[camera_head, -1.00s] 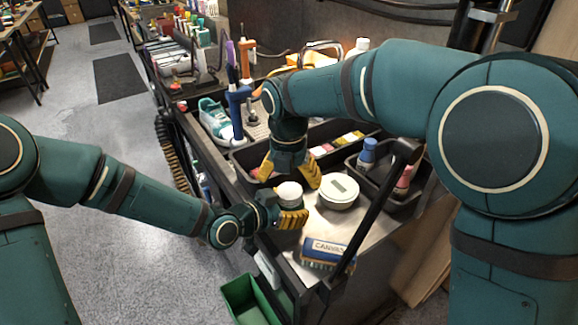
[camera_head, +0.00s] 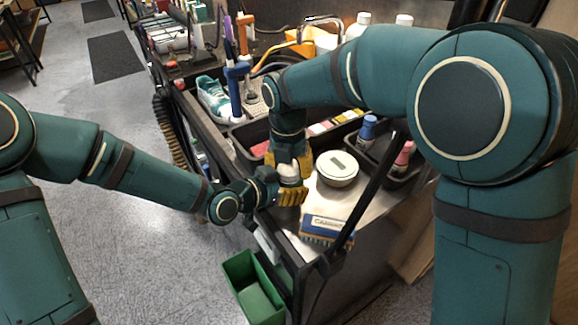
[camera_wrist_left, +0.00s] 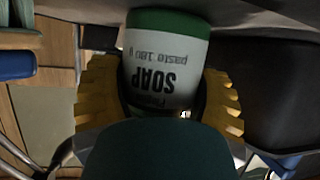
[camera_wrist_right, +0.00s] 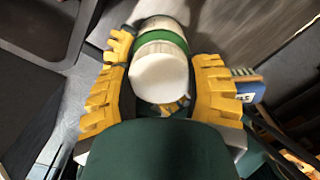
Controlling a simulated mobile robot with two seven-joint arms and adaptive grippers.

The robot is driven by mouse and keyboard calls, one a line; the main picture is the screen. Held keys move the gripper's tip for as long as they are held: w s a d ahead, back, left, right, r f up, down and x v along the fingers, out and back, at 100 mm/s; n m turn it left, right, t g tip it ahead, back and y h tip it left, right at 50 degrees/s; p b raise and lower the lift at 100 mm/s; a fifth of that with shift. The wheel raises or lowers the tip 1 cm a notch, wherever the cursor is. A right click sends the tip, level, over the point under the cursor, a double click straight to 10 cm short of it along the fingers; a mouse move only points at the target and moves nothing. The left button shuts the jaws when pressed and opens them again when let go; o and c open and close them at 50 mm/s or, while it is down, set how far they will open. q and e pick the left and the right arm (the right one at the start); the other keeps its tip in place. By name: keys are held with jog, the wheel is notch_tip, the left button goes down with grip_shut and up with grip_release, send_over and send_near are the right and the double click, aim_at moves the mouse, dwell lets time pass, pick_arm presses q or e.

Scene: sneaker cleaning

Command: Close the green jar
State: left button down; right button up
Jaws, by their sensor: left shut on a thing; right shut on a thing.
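The green jar (camera_head: 291,179) is white with a green band and a white top, and stands upright near the front of the cart. The left wrist view shows its "SOAP" label (camera_wrist_left: 163,72) upside down. My left gripper (camera_head: 291,193) is shut on the jar's body from the side. My right gripper (camera_head: 291,167) points down from above and is shut on the white top (camera_wrist_right: 158,76), which sits above the green band in the right wrist view. The fingers partly hide the top in the head view, so how tightly it sits cannot be told.
A round white tin (camera_head: 337,171) stands just right of the jar. A blue-and-white brush (camera_head: 325,230) lies at the front. A black caddy (camera_head: 378,165) holds bottles. A sneaker (camera_head: 213,97) is at the back left. A green bin (camera_head: 251,292) is below the front edge.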

jog(key=m, duration=0.3)
jog(key=shift+m, duration=0.3)
jog(key=m, duration=0.8)
jog(key=shift+m, duration=0.3)
jog(key=m, duration=0.4)
jog(key=o, duration=1.2)
jog(key=shift+o, duration=0.2)
